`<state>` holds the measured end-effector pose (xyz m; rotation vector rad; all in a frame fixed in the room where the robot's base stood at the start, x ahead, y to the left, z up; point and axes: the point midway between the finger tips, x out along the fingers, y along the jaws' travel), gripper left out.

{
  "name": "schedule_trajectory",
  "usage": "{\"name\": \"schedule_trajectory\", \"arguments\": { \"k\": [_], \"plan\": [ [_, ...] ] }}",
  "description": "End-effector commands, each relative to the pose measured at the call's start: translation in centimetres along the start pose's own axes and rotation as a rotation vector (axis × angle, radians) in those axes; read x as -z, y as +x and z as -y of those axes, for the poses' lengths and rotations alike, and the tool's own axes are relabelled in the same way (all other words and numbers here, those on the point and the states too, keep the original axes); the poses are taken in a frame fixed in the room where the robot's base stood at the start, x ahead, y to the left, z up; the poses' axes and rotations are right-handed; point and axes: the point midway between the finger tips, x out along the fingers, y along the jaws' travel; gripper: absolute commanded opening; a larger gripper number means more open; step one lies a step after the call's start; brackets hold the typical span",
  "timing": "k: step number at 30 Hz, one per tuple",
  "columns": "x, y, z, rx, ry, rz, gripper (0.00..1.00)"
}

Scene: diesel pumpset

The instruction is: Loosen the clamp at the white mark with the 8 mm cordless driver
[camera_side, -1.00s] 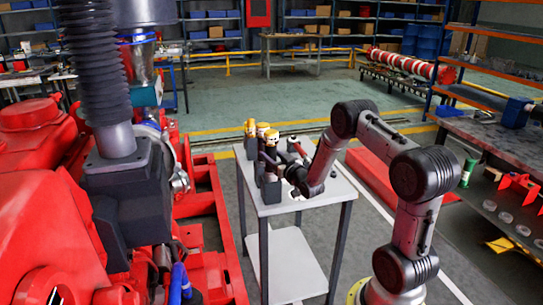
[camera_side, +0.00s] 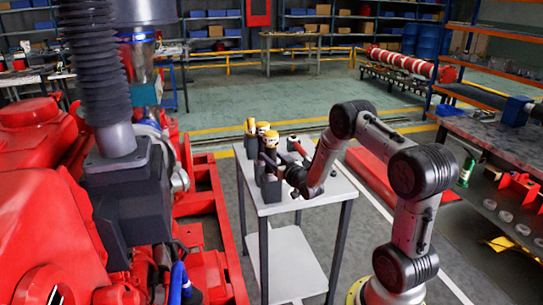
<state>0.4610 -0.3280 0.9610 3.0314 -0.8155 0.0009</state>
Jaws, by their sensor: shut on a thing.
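Several cordless drivers with yellow-and-black tops stand upright in dark holders on a small white-topped table (camera_side: 318,196) in the middle of the view. The nearest driver (camera_side: 271,146) is right beside my gripper (camera_side: 280,170). My gripper is low over the table, reaching in from the right, and is shut on what appears to be this nearest driver. Its fingertips are small and partly hidden, and size labels cannot be read. A silvery clamp-like fitting (camera_side: 181,179) shows on the pipework at left. I cannot make out a white mark on it.
The red engine (camera_side: 35,210) and its frame fill the left, with a dark ribbed hose and black block (camera_side: 128,200) in front. A red tool or part (camera_side: 297,147) lies at the table's back. A workbench (camera_side: 480,140) stands at right. Floor behind the table is clear.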

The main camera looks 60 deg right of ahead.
Motion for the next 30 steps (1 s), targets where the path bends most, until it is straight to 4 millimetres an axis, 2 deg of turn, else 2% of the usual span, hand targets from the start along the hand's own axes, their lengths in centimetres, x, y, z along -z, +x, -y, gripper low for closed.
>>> {"name": "schedule_trajectory", "arguments": {
  "k": [21, 22, 27, 30],
  "plan": [
    [-0.9, 0.1, 0.0, 0.000, -0.001, -0.008, 0.00],
    [-0.9, 0.1, 0.0, 0.000, -0.001, -0.009, 0.51],
    [-1.0, 0.1, 0.0, 0.000, -0.001, -0.006, 0.81],
    [-1.1, 0.0, 0.0, 0.000, 0.000, -0.004, 0.84]
  ]
}}
